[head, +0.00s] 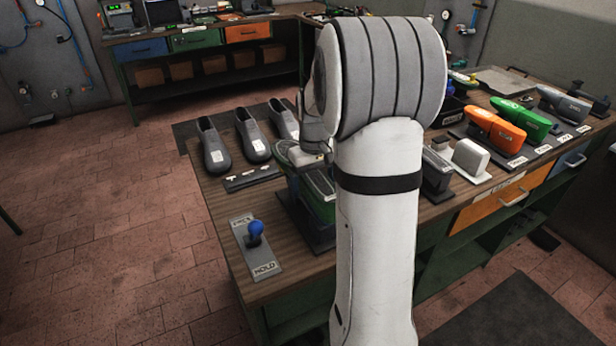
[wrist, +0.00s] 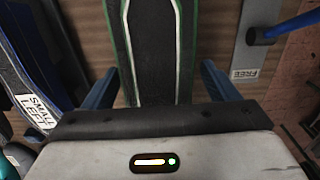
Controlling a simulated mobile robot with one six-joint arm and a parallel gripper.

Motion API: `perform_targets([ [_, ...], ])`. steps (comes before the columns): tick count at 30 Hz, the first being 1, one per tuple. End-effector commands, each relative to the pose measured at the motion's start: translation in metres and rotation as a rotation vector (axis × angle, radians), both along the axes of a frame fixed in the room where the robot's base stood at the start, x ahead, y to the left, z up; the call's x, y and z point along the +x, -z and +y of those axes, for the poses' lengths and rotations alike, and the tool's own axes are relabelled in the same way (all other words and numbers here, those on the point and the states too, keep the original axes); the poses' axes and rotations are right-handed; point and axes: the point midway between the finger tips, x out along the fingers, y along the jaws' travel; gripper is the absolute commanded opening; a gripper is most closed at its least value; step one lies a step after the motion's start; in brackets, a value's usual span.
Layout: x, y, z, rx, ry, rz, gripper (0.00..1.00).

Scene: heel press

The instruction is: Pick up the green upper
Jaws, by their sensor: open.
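A bright green shoe-shaped piece (head: 527,119) stands on the bench at the right, between an orange one (head: 497,130) and a grey one (head: 562,104). A dark piece with green edges (head: 318,182) lies on a stand at the near left part of the bench, partly hidden by my arm. I cannot tell which of the two is the green upper. In the wrist view, my gripper (wrist: 157,70) is open, its blue fingers apart. A dark strip with green edges (wrist: 152,35) runs between them; whether they touch it is unclear.
A lever plate (head: 254,246) with a blue knob, marked FREE and HOLD, is at the near left corner. Several dark shoe forms (head: 213,146) stand behind it. A blue-edged piece marked SMALL LEFT (wrist: 35,108) is close to the left finger.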

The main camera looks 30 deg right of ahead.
Motion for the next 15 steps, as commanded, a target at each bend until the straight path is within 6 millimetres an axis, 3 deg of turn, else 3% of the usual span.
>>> perform_targets([
  [4, 0.0001, -0.0002, 0.0003, 0.0, 0.0, 0.0, 0.8],
  [15, 0.0003, -0.0005, 0.0007, 0.0, -0.001, -0.001, 0.5],
])
